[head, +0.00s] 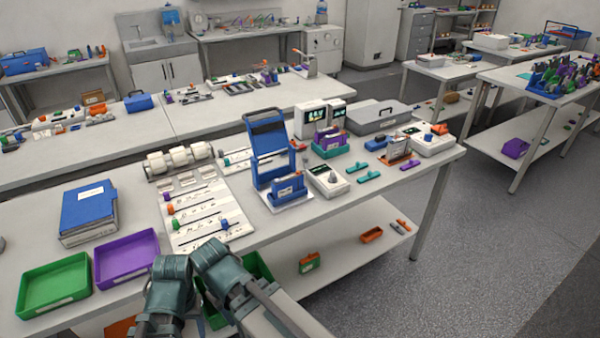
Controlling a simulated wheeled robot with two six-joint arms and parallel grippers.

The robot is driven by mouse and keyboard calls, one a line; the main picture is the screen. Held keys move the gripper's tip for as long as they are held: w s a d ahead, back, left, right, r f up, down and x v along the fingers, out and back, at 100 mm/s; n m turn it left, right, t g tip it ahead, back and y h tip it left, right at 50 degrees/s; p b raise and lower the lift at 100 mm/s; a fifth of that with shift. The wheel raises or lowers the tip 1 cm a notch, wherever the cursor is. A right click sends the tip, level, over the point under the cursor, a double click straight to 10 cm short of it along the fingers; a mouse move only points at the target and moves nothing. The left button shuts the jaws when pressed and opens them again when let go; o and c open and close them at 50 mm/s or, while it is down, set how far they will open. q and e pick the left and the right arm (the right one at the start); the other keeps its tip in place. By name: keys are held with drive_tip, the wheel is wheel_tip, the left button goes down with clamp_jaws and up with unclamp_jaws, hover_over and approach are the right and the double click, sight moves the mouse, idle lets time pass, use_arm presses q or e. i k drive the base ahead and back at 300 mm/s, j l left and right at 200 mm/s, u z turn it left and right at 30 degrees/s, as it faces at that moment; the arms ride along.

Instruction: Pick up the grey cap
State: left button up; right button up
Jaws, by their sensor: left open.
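I cannot make out a grey cap for certain. Part of the board's near side is close to or behind my gripper. My left gripper (196,272) is at the bottom of the head view, at the bench's front edge, just below the board. It is open, and I see nothing between its jaws.
A green tray (55,312) and a purple tray (98,284) lie left of my gripper, with a blue binder (84,208) behind them. A blue stand (254,158) rises right of the board. Small parts lie on the shelf below. The floor at right is clear.

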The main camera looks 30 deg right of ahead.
sight(305, 159)
drive_tip(key=i+l, duration=0.15)
drive_tip(key=l, duration=0.2)
drive_tip(key=i+l+u, duration=0.1)
drive_tip(key=l, duration=0.25)
drive_tip(key=i+l, duration=0.15)
drive_tip(key=l, duration=0.2)
drive_tip(key=i+l+u, duration=0.1)
drive_tip(key=l, duration=0.25)
drive_tip(key=i+l, duration=0.15)
drive_tip(key=l, duration=0.25)
drive_tip(key=u, duration=0.05)
